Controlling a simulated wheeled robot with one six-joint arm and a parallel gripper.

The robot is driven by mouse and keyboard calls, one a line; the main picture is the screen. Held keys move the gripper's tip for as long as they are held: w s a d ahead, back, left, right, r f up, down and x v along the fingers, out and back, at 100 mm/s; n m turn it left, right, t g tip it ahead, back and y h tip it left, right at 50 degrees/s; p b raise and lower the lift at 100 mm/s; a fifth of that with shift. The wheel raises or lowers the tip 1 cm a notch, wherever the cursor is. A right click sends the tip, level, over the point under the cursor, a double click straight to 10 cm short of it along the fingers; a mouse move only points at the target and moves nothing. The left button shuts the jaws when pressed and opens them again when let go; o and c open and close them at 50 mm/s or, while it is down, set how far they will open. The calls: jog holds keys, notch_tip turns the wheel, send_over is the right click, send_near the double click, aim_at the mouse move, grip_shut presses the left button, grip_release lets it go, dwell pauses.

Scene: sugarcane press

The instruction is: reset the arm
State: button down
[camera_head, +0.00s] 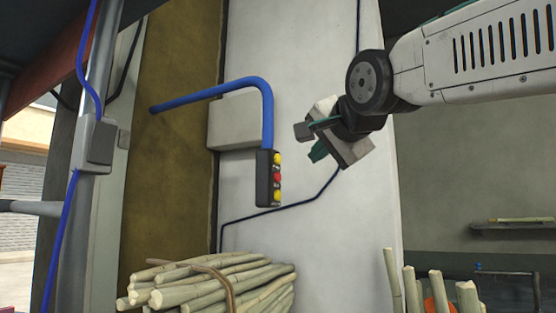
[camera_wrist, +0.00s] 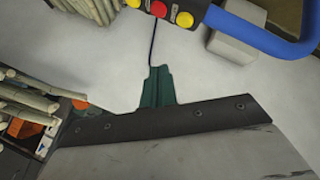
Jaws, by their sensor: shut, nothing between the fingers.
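My gripper (camera_head: 314,150) is at the end of my arm, which reaches in from the upper right of the head view. It is in the air in front of the white wall panel, to the right of a hanging control box. In the wrist view its green fingers (camera_wrist: 158,84) are together, with nothing between them. The control box (camera_head: 268,178) is dark with yellow and red buttons and hangs from a blue pipe (camera_head: 266,105). Its buttons (camera_wrist: 160,9) also show at the top of the wrist view. My gripper is apart from the box.
A tied bundle of sugarcane (camera_head: 215,283) lies below the control box. Several upright canes (camera_head: 411,288) stand at the lower right. A shelf (camera_head: 510,226) is on the back wall. A grey post with a switch box (camera_head: 94,145) stands at the left.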

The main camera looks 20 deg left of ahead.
dwell(0.4)
notch_tip(320, 180, down, 11)
jog(key=d+n+g+h, duration=0.2)
jog(key=n+h, duration=0.1)
jog(key=n, duration=0.1)
jog(key=s+d+f+n+g+h, duration=0.1)
jog(key=s+d+f+g+h, duration=0.1)
jog(key=d+f, duration=0.5)
jog(key=s+d+f+n+g+h, duration=0.1)
jog(key=s+d+f+h, duration=0.15)
jog(key=d+f, duration=0.45)
jog(key=s+d+f+m+g+h, duration=0.1)
jog(key=s+d+f+g, duration=0.1)
jog(key=s+d+f, duration=0.7)
jog(key=s+d+f+m+g+h, duration=0.1)
jog(key=s+d+f+g, duration=0.2)
jog(key=s+d+f, duration=0.7)
jog(key=s+d, duration=0.1)
jog(key=d, duration=0.6)
jog(key=shift+s+d+f+m+h, duration=0.2)
jog(key=shift+s+d+m+h, duration=0.1)
jog(key=shift+d+h, duration=0.05)
jog(key=shift+a, duration=0.1)
